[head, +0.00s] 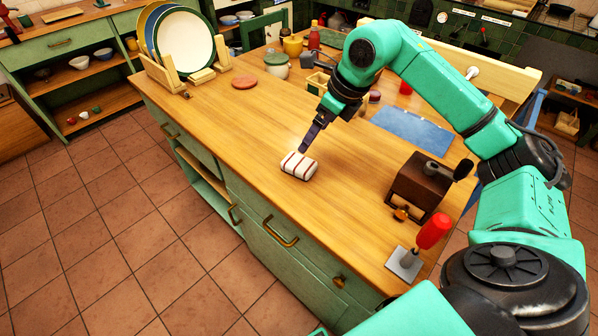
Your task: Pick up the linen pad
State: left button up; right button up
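The linen pad (299,166) looks like a small folded white cloth with dark red stripes. It lies on the wooden counter top, near the counter's front left edge. My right gripper (304,149) reaches down from the upper right, its dark fingertips at the back edge of the pad. The fingers are seen edge-on, so I cannot tell whether they are open or whether they touch the pad. My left gripper is not in view.
A brown wooden box with a crank (420,185) and a red-handled scraper (432,232) stand to the right. A blue mat (412,130) lies behind them. A plate rack (160,72) and a terracotta disc (244,82) sit at the back left. Counter left of the pad is clear.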

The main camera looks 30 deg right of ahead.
aim_at(298, 162)
jog(key=p+x, duration=0.3)
jog(key=x, duration=0.9)
jog(key=shift+f+p, duration=0.25)
jog(key=shift+p, duration=0.15)
jog(key=shift+w+f, duration=0.1)
jog(key=shift+f, duration=0.15)
jog(key=c, duration=1.3)
jog(key=shift+r, duration=0.1)
